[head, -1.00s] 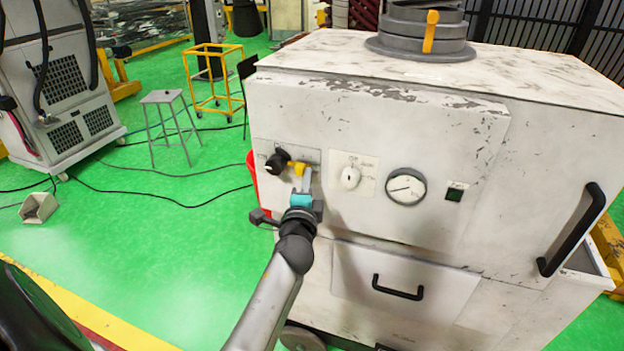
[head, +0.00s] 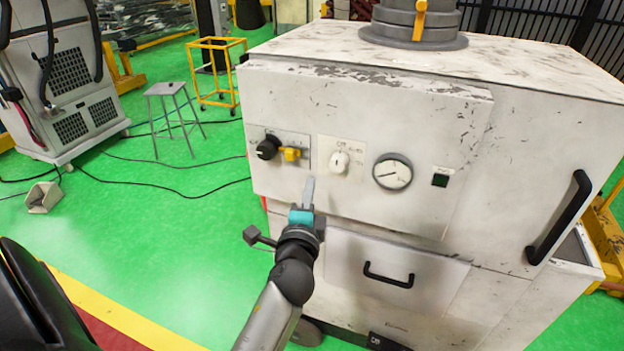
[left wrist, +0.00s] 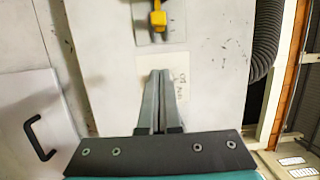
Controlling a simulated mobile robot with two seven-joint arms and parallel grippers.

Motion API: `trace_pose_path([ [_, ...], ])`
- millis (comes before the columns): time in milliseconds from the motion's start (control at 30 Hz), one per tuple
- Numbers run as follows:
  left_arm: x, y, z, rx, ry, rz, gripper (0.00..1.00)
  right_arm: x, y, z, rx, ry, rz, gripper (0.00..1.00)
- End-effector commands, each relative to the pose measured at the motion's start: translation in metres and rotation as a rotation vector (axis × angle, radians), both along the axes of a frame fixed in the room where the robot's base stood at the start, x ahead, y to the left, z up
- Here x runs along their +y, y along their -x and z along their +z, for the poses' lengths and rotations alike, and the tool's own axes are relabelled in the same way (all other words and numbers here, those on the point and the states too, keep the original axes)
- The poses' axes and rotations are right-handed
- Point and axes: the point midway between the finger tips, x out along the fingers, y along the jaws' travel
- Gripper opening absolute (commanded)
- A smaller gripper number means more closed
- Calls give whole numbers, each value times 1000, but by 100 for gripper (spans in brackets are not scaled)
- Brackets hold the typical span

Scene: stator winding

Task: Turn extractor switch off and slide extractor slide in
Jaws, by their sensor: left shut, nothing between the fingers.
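The white extractor cabinet has a panel with a black knob (head: 268,147) and a short yellow lever (head: 290,154). A white rotary switch (head: 340,161) with a small printed label sits right of them; its exact setting is too small to read. My left gripper (head: 309,180) is shut and empty in front of the cabinet, below and between the yellow lever and the white switch. In the left wrist view its fingers (left wrist: 158,75) are together, with the yellow lever (left wrist: 157,18) beyond the tips. I cannot tell which part is the slide. My right gripper is not in view.
A gauge (head: 392,172) and a small green-black button (head: 440,180) are further right on the panel. A drawer handle (head: 388,275) and a large black handle (head: 560,218) stick out. A grey pipe collar (head: 412,25) with a yellow handle stands on top.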

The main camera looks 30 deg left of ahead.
Motion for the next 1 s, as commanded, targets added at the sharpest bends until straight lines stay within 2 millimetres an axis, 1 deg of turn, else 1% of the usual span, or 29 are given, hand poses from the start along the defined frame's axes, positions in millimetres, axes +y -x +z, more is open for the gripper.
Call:
trace_pose_path([
  [33,-3,6,-2,2,0,0,0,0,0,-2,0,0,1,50],
  [100,-6,12,-1,1,0,0,0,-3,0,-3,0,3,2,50],
  [233,-9,17,0,1,-2,0,0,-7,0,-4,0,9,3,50],
  [567,-10,19,0,1,-2,0,0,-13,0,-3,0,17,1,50],
  [833,-9,18,-1,1,0,0,0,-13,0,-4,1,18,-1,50],
  [867,-10,18,-3,3,3,-2,0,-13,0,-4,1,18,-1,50],
  [933,-13,16,-16,17,24,-12,0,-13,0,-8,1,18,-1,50],
  [967,-15,16,-26,27,39,-19,0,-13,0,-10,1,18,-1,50],
  [1000,-19,14,-43,45,66,-31,0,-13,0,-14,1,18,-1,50],
])
